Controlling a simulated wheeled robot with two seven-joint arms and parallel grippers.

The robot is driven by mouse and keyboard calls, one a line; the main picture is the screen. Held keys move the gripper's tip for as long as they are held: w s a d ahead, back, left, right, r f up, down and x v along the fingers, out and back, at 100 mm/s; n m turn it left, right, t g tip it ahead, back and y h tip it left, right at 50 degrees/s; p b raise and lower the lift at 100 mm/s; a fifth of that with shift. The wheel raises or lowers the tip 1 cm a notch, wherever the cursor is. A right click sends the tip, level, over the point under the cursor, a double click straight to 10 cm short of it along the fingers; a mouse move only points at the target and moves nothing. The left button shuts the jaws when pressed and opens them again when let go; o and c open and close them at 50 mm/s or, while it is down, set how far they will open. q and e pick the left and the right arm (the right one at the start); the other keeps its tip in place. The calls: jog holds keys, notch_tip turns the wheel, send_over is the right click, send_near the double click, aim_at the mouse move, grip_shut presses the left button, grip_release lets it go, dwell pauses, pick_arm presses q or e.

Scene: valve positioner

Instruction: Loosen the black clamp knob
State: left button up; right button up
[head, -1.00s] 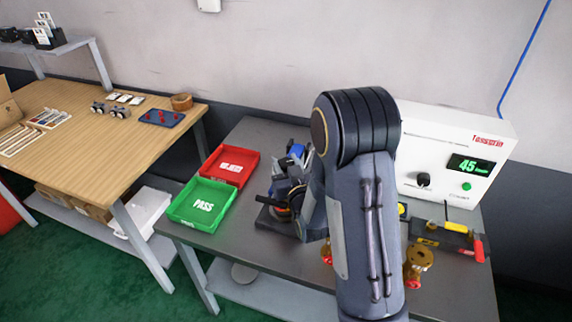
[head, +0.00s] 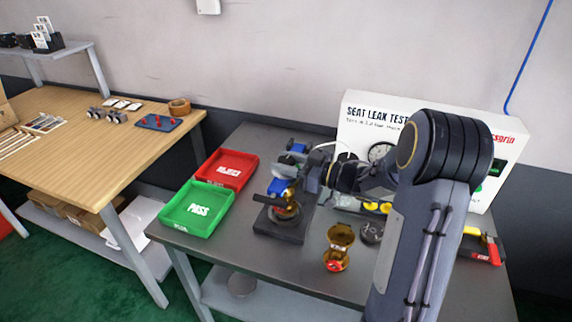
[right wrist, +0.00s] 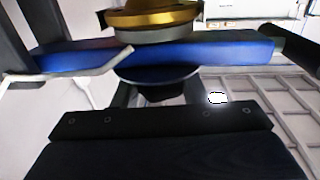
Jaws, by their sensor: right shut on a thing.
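A clamp fixture with a dark base (head: 280,230) stands on the grey bench, with blue parts (head: 279,187) and a brass-coloured part on it. My right gripper (head: 303,172) reaches its upper right side from the right. In the right wrist view, its two dark fingers (right wrist: 160,92) stand either side of a small black piece (right wrist: 166,91), which looks like the clamp knob, under a blue bar (right wrist: 220,53). The gripper is shut on it. The contact is dark, and the knob is too small to make out in the head view. My left gripper is not in view.
A red tray (head: 228,184) and a green PASS tray (head: 197,225) stand left of the fixture. A wooden table (head: 85,160) stands at the left.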

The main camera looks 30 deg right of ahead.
jog(key=n+g+y+p, duration=0.1)
jog(key=n+g+y, duration=0.2)
jog(key=g+y, duration=0.1)
jog(key=shift+d+n, duration=0.1)
jog(key=shift+n, duration=0.3)
jog(key=shift+n+g+y+p, duration=0.45)
jog(key=shift+n+g+y, duration=0.75)
jog(key=shift+n+g, duration=0.85)
jog(key=shift+g, duration=0.65)
jog(key=o, duration=1)
jog(key=shift+c, duration=0.2)
notch_tip(320, 180, up, 3)
jog(key=shift+f+b, duration=0.1)
jog(key=shift+b, duration=0.2)
jog(key=s+a+r+b, duration=0.1)
jog(key=s+a+r, duration=0.6)
jog(key=s+r, duration=0.3)
jog(key=shift+s+a+r, duration=0.15)
jog(key=shift+s+a, duration=0.15)
jog(key=shift+s, duration=0.65)
